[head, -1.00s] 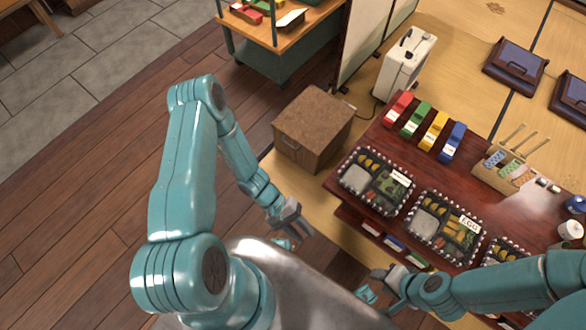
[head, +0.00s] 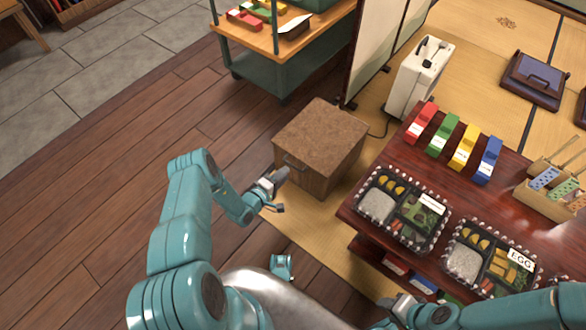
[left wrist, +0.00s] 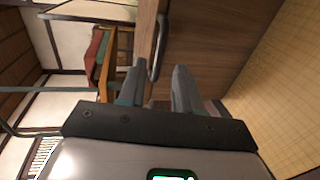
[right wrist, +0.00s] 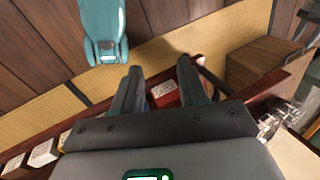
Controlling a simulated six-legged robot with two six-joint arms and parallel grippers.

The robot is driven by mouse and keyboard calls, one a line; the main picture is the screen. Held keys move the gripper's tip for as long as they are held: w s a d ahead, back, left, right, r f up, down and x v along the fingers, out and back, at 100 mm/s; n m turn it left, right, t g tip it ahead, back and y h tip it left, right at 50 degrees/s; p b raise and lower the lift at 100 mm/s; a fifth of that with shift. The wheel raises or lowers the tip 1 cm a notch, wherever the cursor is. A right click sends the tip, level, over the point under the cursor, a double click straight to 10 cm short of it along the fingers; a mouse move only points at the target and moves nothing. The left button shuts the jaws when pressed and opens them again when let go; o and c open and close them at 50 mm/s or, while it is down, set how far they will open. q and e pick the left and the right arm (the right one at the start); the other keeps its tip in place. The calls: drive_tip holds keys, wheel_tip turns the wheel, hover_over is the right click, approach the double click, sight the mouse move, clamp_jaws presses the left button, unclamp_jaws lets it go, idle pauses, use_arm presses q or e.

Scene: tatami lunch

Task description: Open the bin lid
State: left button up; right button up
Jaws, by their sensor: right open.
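The bin is a brown wooden box (head: 322,179) on the floor left of the low table, with a cork-coloured lid (head: 322,133) lying flat and closed. A dark handle (head: 291,162) is at the lid's front edge. My left gripper (head: 282,190) is at the bin's near left side. In the left wrist view its fingers (left wrist: 158,80) are open, with the handle (left wrist: 157,48) just ahead, in line with the gap; contact cannot be told. My right gripper (right wrist: 160,72) is open and empty, near the table's front shelf. The bin (right wrist: 262,65) also shows in the right wrist view.
The low dark table (head: 400,150) holds bento boxes (head: 403,208) and red, green, yellow and blue pieces. A trolley (head: 290,45) is at the back. Wooden floor left of the bin is clear.

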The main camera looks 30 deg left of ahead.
use_arm(q)
drive_tip(key=b+x, duration=0.2)
drive_tip(key=x, duration=0.4)
drive_tip(key=shift+w, duration=0.3)
clamp_jaws()
